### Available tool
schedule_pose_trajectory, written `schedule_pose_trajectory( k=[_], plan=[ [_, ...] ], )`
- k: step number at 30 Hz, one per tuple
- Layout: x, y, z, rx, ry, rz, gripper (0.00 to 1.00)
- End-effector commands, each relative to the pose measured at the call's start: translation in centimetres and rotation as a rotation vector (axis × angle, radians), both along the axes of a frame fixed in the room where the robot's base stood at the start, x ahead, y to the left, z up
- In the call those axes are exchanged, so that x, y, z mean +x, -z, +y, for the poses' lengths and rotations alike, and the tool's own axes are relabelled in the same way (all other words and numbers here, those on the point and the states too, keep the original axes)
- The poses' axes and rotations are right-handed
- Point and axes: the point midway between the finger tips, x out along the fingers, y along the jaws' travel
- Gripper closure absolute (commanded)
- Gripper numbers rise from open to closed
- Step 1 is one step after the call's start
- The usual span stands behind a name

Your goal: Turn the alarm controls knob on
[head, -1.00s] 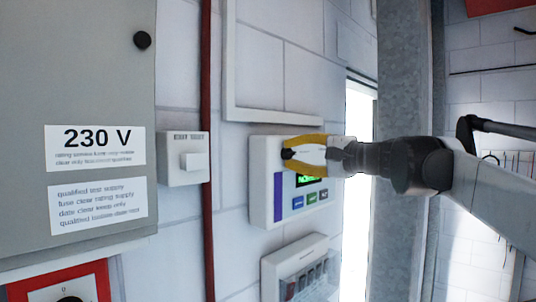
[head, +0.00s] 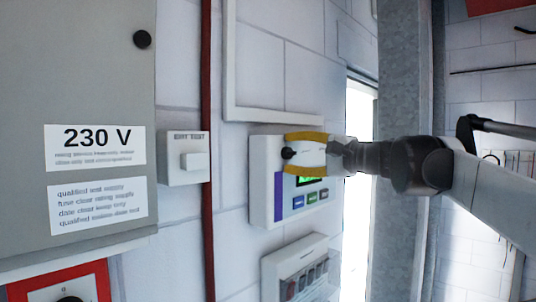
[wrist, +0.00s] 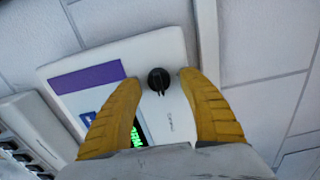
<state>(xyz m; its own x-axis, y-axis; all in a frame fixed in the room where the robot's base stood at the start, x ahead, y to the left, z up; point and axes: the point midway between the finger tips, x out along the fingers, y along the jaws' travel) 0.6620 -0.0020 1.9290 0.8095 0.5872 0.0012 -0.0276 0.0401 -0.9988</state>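The alarm controls panel (head: 262,200) is a white wall box with a purple stripe, a green-lit display and several small buttons. Its black knob (head: 288,153) sits near the top; it also shows in the wrist view (wrist: 158,79). My gripper (head: 290,152) is at the panel front with its yellow fingers spread above and below the knob. In the wrist view my gripper (wrist: 160,82) has one finger on each side of the knob, with a gap to both. The display is partly hidden by a finger.
A white exit test switch box (head: 184,160) and a dark red pipe (head: 207,100) are left of the panel. A grey 230 V cabinet (head: 75,90) stands further left. Another white box (head: 300,270) hangs below, and a grey metal column (head: 405,80) rises at right.

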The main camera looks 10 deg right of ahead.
Motion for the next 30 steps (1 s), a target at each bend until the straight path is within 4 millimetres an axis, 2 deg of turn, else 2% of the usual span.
schedule_pose_trajectory(
  k=[8,11,21,25,30],
  plan=[
    [-0.4,0.0,-0.3,-0.001,0.001,0.000,0.51],
    [-1.5,0.0,-1.2,-0.001,0.002,0.000,0.51],
    [-7.4,0.1,-5.5,-0.002,0.004,0.000,0.51],
    [-8.9,0.1,-6.6,-0.001,0.002,0.001,0.51],
    [-9.7,0.1,-7.0,-0.001,0.000,0.001,0.51]
  ],
)
